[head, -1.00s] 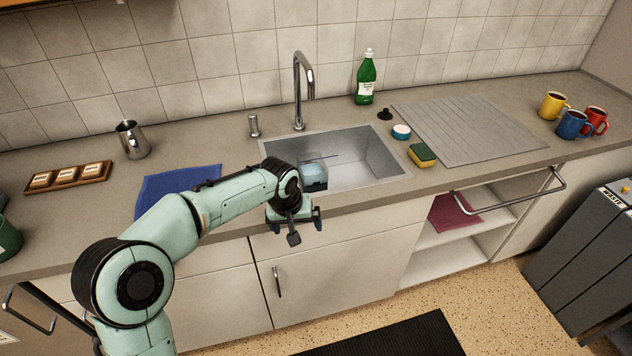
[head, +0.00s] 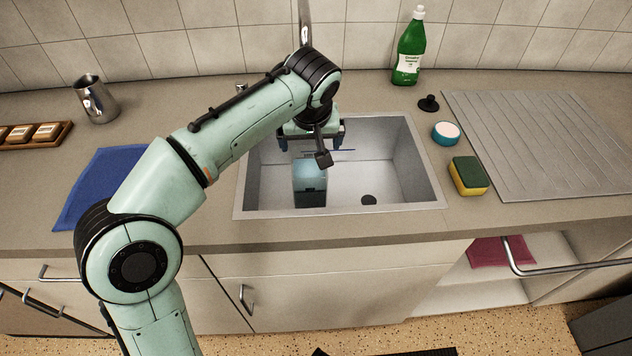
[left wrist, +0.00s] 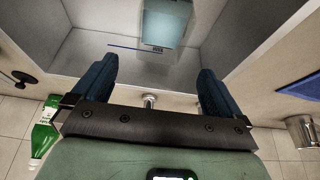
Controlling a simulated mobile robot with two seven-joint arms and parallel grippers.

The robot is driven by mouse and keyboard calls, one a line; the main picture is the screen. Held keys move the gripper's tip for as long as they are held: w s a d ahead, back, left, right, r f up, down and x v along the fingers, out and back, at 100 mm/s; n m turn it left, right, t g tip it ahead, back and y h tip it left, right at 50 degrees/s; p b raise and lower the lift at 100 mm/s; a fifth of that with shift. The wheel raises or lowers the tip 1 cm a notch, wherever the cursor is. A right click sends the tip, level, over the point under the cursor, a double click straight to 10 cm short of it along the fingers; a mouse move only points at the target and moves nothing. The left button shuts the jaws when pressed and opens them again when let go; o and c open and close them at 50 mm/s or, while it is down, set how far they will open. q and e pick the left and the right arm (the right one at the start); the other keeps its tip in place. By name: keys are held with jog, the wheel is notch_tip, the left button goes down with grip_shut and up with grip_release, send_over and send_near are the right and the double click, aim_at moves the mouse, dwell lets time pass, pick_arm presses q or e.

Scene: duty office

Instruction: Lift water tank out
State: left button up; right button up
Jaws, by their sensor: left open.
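The water tank (head: 310,184) is a clear, bluish box standing in the left part of the steel sink (head: 418,165). It also shows at the top of the left wrist view (left wrist: 166,24), between the finger directions and beyond the fingertips. My left gripper (head: 311,141) is over the back of the sink, behind the tank in the picture. Its two dark blue fingers are apart with nothing between them, and they also show in the left wrist view (left wrist: 156,72). My right gripper is not in view.
The tap (head: 304,14) is mostly hidden behind my left arm. A green bottle (head: 408,55), a black plug (head: 429,103), a blue-and-white pot (head: 446,132) and a sponge (head: 468,176) stand right of the sink. A blue cloth (head: 98,187) lies left.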

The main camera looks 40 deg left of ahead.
pick_arm(q)
jog(key=b, duration=0.2)
send_over(309, 180)
jog(key=w+a, duration=0.2)
jog(key=w, duration=0.1)
notch_tip(309, 180, down, 6)
jog(key=x, duration=0.3)
jog(key=b+x, duration=0.1)
jog(key=x, duration=0.1)
jog(key=shift+s+d+f, duration=0.15)
jog(key=shift+s+f, duration=0.05)
jog(key=shift+s, duration=0.1)
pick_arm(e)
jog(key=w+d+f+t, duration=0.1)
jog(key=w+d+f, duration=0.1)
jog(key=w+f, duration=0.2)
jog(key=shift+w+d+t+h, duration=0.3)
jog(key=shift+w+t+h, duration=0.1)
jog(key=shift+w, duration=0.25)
pick_arm(q)
jog(key=shift+f, duration=0.25)
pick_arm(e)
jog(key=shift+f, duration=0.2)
pick_arm(q)
jog(key=c, duration=1.7)
jog(key=shift+r, duration=0.1)
jog(key=shift+r, duration=0.2)
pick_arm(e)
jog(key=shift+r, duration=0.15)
